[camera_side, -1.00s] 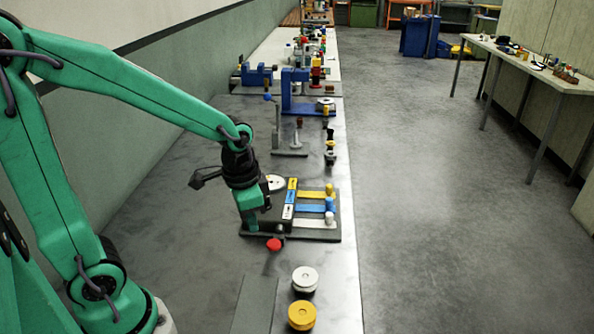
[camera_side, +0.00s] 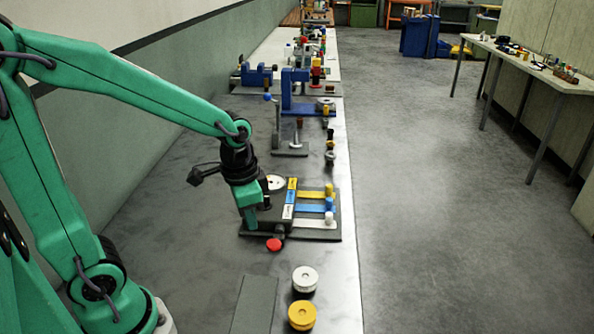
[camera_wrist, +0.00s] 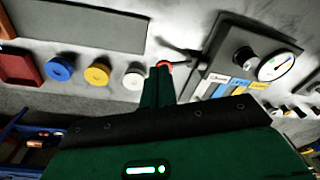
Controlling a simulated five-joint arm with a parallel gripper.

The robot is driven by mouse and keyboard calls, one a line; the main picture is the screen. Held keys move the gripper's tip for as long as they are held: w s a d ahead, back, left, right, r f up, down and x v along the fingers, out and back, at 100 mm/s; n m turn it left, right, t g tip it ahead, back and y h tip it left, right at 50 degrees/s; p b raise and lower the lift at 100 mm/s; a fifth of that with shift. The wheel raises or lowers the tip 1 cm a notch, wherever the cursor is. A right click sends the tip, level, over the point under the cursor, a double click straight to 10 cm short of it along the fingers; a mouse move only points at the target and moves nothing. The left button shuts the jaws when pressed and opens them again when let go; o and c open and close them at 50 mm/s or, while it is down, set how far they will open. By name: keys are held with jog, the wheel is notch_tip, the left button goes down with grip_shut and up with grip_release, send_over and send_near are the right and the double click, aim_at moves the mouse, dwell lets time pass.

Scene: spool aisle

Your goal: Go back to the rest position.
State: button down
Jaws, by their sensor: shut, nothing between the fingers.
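My gripper (camera_side: 250,226) hangs from the green arm above the left part of a dark board in the side view. It also shows in the wrist view (camera_wrist: 160,72), its green fingers shut with nothing between them. The board (camera_side: 318,237) carries a round dial (camera_side: 275,183), a label column and yellow, blue and white strips with small knobs. A red knob (camera_side: 273,245) sticks out at the board's near edge, just beyond the fingertips in the picture. Part of the board is hidden behind the gripper.
A white spool (camera_side: 305,279) and a yellow spool (camera_side: 302,316) stand at the near right of the bench, beside a flat grey plate (camera_side: 255,305). A blue frame (camera_side: 287,92) and several posts stand farther back. Bare bench lies left of the board.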

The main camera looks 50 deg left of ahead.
jog(key=s+r+n+t, duration=0.3)
jog(key=s+r, duration=0.4)
jog(key=r, duration=0.3)
jog(key=shift+r+n+t, duration=0.25)
jog(key=shift+n+t, duration=0.15)
jog(key=shift+t, duration=0.3)
dwell(0.6)
